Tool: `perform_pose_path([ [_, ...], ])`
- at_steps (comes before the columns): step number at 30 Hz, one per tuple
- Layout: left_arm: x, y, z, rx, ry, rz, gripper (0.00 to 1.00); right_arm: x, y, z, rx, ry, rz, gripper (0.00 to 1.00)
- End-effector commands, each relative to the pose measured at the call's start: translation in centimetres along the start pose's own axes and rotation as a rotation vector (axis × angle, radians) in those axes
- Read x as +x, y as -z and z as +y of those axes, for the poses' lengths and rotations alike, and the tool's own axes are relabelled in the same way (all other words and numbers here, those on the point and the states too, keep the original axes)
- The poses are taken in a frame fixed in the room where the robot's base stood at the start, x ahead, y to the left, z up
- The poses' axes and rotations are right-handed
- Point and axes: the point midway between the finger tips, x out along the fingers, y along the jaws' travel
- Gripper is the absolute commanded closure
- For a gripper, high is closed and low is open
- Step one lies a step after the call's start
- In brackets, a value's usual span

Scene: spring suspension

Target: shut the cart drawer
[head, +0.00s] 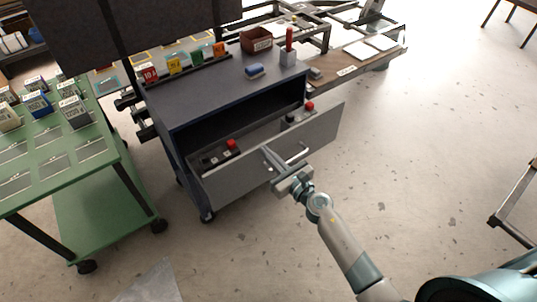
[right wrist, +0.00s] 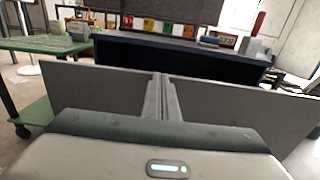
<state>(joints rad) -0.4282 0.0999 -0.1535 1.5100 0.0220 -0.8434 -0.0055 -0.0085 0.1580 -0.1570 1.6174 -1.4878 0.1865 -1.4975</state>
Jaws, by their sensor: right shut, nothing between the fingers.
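The cart (head: 215,85) is dark blue-grey, and its top drawer stands pulled out. The grey drawer front (head: 235,181) has a silver bar handle (head: 298,153) and faces me; it also shows in the right wrist view (right wrist: 235,100). Inside the open drawer are items with red tops (head: 232,145). My right gripper (head: 268,154) is shut and empty, its fingers pointing at the drawer front beside the left end of the handle. I cannot tell whether the fingertips touch the front. My left gripper is not in view.
A green wheeled table (head: 105,168) with boxes stands close on the left. On the cart top are a blue item (head: 254,71), a reddish-brown bin (head: 256,40) and coloured labelled bins (head: 174,65). A workbench (head: 360,62) stands behind right.

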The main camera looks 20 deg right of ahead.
Motion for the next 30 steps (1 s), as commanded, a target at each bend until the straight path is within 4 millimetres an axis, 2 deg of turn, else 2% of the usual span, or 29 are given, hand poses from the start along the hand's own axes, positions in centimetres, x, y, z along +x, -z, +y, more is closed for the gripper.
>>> perform_pose_path([
  [8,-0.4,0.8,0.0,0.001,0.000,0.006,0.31,3.2,-0.1,-0.1,-0.002,0.000,-0.003,1.00],
  [14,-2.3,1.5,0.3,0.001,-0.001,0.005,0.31,7.3,0.0,0.0,-0.003,0.000,-0.003,1.00],
  [24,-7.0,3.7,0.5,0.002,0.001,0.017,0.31,13.8,0.1,0.0,-0.001,-0.001,-0.002,1.00],
  [30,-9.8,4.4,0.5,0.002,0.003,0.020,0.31,16.2,0.1,0.0,0.000,0.001,-0.001,1.00],
])
